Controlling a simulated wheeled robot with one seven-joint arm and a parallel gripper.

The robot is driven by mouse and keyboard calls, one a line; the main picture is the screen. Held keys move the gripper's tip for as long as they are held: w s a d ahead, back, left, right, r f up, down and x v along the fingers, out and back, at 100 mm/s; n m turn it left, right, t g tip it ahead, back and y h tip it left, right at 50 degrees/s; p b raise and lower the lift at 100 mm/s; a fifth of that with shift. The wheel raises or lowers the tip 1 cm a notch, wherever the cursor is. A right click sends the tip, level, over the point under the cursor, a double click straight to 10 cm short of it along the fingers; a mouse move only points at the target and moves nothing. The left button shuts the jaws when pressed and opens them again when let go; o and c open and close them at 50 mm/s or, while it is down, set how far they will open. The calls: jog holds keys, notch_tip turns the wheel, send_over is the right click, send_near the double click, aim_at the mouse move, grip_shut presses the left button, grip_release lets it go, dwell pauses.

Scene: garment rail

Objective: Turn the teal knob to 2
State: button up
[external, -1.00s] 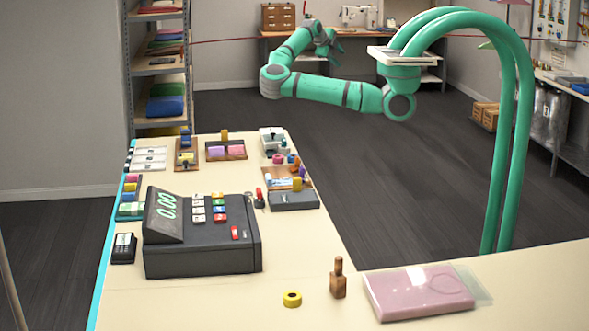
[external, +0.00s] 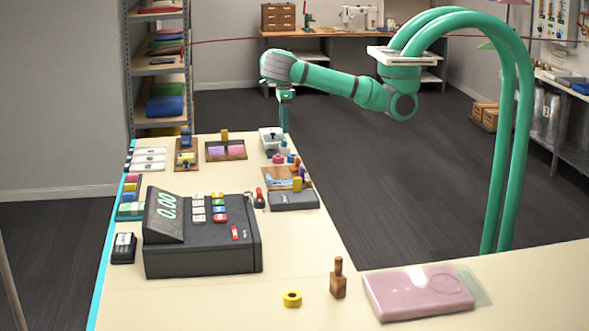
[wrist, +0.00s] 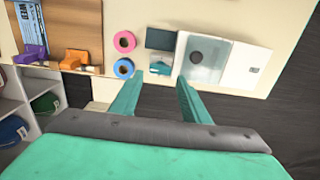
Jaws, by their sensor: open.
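A small teal piece (wrist: 160,68), which looks like the teal knob, sits beside a dark grey panel (wrist: 160,39) on the counter in the wrist view. Its pointer and any number marks are too small to read. A white device (wrist: 205,62) with a dark round spot stands just right of it; it also shows at the counter's far end in the external view (external: 270,136). My gripper (wrist: 159,79) is open and empty, its two teal fingers apart with the teal piece showing between and beyond the tips. In the external view my gripper (external: 284,128) points down near the white device.
A pink roll (wrist: 124,41) and a blue roll (wrist: 123,68) lie close to the left of the teal piece. A wooden tray (wrist: 70,30) with purple and orange items is farther left. The counter edge (wrist: 270,92) and dark floor lie to the right.

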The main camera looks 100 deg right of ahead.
aim_at(284, 139)
jog(key=shift+f, duration=2.7)
jog(key=shift+c, duration=0.3)
jog(key=c, duration=0.7)
